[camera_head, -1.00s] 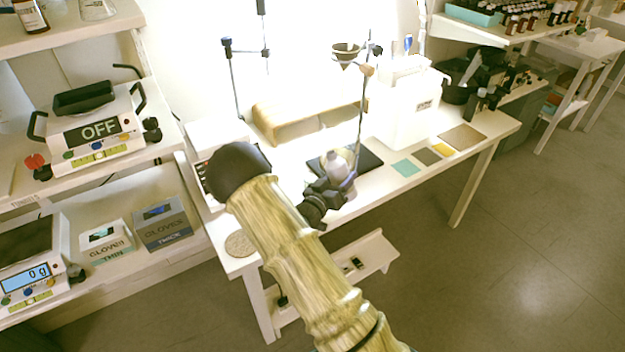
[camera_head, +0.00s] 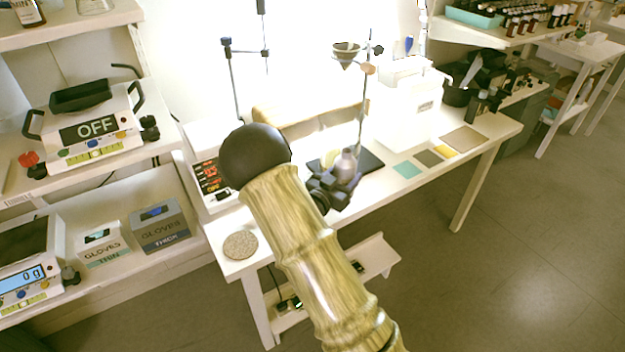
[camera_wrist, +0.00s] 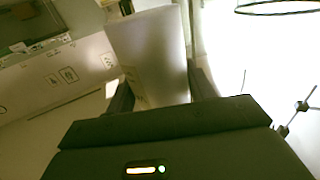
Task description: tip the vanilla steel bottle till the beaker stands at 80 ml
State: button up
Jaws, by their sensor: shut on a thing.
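My gripper (camera_head: 336,188) is shut on a small greyish steel bottle (camera_head: 345,168) above the long white table. In the head view the bottle's narrow neck points up, and it looks close to upright. In the wrist view the pale bottle (camera_wrist: 152,58) sits between the two dark fingers, and no label on it can be read. A pale yellowish shape (camera_head: 329,158) shows just behind and left of the bottle, partly hidden; I cannot tell whether it is the beaker. No beaker scale or liquid level can be read.
A dark flat plate (camera_head: 371,161) lies behind the bottle, below a stand holding a funnel (camera_head: 346,50). A white machine (camera_head: 408,115) stands to the right, with coloured mats (camera_head: 407,169) in front. A round cork-like disc (camera_head: 240,245) lies at the table's left end.

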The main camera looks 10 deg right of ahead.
jog(key=s+d+r+p, duration=0.2)
jog(key=s+d+r, duration=0.1)
jog(key=r, duration=0.2)
jog(key=shift+s+d+p, duration=0.2)
jog(key=shift+d+p, duration=0.15)
jog(key=shift+d, duration=0.05)
jog(key=shift+s, duration=0.1)
dwell(0.8)
